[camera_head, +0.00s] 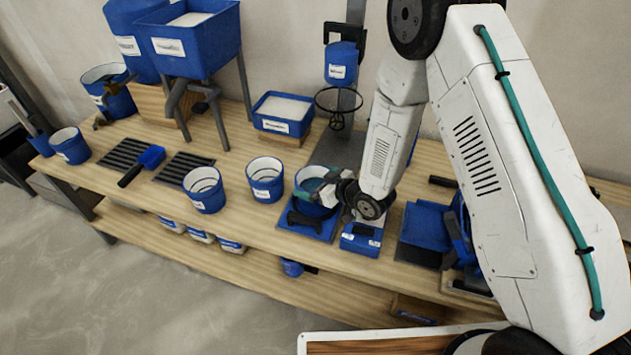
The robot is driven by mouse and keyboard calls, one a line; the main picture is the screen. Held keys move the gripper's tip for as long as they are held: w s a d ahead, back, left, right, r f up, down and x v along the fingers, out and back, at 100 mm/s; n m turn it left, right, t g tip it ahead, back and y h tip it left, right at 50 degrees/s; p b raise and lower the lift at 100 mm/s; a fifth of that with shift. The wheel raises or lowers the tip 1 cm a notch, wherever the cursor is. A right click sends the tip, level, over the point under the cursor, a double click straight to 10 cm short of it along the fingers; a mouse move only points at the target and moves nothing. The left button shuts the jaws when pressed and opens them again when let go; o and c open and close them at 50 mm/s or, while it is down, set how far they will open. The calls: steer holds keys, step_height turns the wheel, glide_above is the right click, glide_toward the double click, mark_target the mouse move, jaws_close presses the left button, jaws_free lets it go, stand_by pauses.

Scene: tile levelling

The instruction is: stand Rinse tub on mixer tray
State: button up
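A blue tub (313,207) with a pale inside is at my gripper (318,190), over a flat blue platform (291,221). My gripper covers much of this tub, and I cannot tell whether its fingers are closed on the rim or whether the tub touches the platform. Two similar blue tubs, one at left (205,199) and one at right (266,188), stand upright on the bench. The labels are too small to read, so I cannot tell which is the Rinse tub. A dark tray (343,150) lies under the mixer (341,66), behind my gripper, and looks empty.
A ring-shaped mixer tool (338,101) hangs over the dark tray. A blue box of white material (282,114) stands left of it. A blue unit (361,239) and blue panels (424,226) are at right. Dark grates (125,154) and a blue brush (150,158) lie left.

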steer(key=shift+r, duration=0.2)
steer(key=s+d+r+m+g+h, duration=0.1)
steer(key=s+d+r+m+h, duration=0.3)
steer(key=d+r, duration=0.75)
steer(key=s+d+r+m+g+h, duration=0.1)
steer(key=s+d+r+h, duration=0.2)
steer(key=d+r+h, duration=0.55)
steer(key=s+d+r+m+g, duration=0.1)
steer(key=s+r+g, duration=0.1)
steer(key=s+r, duration=0.3)
steer(key=s+d+r+m+g+y, duration=0.1)
steer(key=s+r, duration=0.4)
steer(key=s, duration=0.8)
steer(key=s+d+r+m+g+y, duration=0.1)
steer(key=s+r, duration=0.4)
steer(key=s, duration=0.5)
steer(key=shift+d+r+m+g, duration=0.35)
steer(key=shift+d+m+g, duration=0.45)
steer(key=shift+d+g, duration=0.3)
steer(key=shift+y, duration=0.25)
